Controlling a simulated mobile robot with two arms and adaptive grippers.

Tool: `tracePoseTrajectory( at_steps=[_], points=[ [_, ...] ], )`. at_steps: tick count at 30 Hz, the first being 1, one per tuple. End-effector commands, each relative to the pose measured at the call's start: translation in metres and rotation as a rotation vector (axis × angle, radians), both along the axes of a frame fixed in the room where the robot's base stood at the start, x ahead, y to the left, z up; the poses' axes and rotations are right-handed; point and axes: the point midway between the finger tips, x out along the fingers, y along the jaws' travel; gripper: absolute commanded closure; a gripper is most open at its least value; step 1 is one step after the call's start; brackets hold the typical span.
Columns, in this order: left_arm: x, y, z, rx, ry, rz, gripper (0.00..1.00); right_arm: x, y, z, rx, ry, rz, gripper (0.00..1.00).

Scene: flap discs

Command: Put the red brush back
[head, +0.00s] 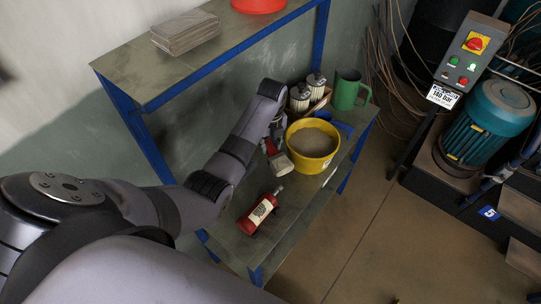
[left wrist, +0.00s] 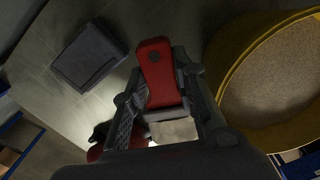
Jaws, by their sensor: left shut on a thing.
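The red brush (left wrist: 157,70) has a red handle and a pale bristle end. In the left wrist view it lies between the two fingers of my left gripper (left wrist: 165,90), which is shut on it. In the head view the brush (head: 281,167) is above or at the lower shelf (head: 290,215), left of the yellow tub (head: 313,160). My left gripper (head: 275,140) is partly hidden by my own arm there. I cannot tell whether the brush touches the shelf. My right gripper is not in view.
The yellow tub holds grainy material close beside the gripper. A red bottle (head: 258,213) lies on the near shelf. Two white-and-dark canisters (head: 300,98) and a green jug (head: 347,90) stand behind the tub. A dark box (left wrist: 90,55) lies left in the wrist view.

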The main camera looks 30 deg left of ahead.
Motion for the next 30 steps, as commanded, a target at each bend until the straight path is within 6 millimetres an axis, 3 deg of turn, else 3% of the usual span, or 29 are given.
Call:
tracePoseTrajectory(
  at_steps=[9,15,26,27,30],
  points=[
    [-0.001,-0.001,-0.036,-0.001,0.002,0.0,1.0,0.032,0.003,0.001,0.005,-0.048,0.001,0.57],
    [0.0,0.0,-0.06,0.0,0.0,0.0,1.0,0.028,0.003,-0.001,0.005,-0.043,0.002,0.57],
    [0.0,0.0,-0.064,0.0,-0.001,-0.001,1.0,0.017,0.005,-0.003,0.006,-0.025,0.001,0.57],
    [0.0,0.0,-0.063,0.0,-0.001,0.0,0.71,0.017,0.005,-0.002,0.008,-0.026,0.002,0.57],
    [0.0,0.0,-0.063,0.0,-0.001,0.0,0.65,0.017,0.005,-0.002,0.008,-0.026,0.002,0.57]
  ],
)
